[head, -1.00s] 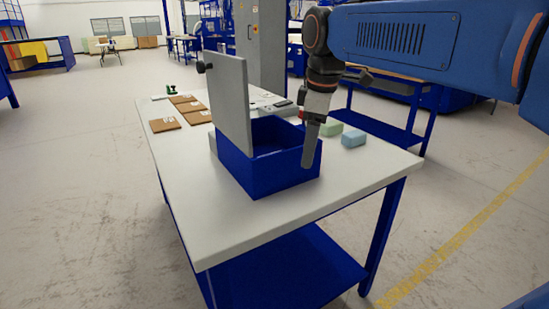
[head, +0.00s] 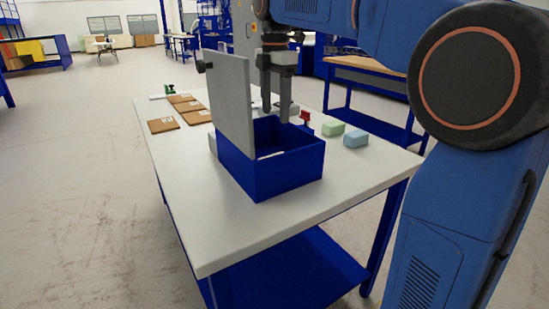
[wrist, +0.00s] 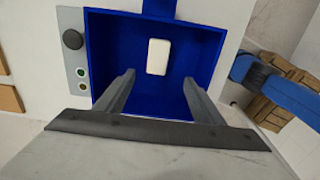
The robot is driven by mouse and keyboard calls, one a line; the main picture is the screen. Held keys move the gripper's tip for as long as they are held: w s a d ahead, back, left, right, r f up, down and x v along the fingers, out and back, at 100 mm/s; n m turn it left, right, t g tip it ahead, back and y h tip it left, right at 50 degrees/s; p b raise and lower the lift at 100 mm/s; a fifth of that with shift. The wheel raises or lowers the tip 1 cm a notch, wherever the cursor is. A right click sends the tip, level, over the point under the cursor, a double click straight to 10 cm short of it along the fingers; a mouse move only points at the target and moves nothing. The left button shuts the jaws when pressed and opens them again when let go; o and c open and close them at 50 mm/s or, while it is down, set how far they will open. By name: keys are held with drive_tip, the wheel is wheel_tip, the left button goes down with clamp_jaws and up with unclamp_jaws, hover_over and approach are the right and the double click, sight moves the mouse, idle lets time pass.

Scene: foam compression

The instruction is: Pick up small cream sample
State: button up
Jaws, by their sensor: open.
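The small cream sample (wrist: 158,57) lies on the floor of the blue box, seen in the wrist view near the box's far wall. The blue box (head: 270,178) stands on the white table; in the head view its walls hide the sample. My gripper (head: 275,112) points down over the box in the head view. In the wrist view my gripper (wrist: 157,82) has its two fingers spread apart with nothing between them, and the sample lies just past the fingertips.
A grey upright panel (head: 232,105) with a black knob stands at the box's left side. A green block (head: 333,129) and a blue block (head: 355,139) lie on the table (head: 350,180) to the right. Brown pieces (head: 163,125) lie at the left.

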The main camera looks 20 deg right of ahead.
approach(275, 150)
drive_tip(key=f, duration=0.5)
drive_tip(key=shift+s+a+f, duration=0.1)
drive_tip(key=shift+s+f, duration=0.15)
drive_tip(key=shift+s, duration=0.15)
drive_tip(key=shift+w+f, duration=0.15)
drive_tip(key=shift+f, duration=1.15)
drive_tip(key=shift+w+f, duration=0.15)
drive_tip(key=shift+f, duration=1.1)
drive_tip(key=c, duration=1.1)
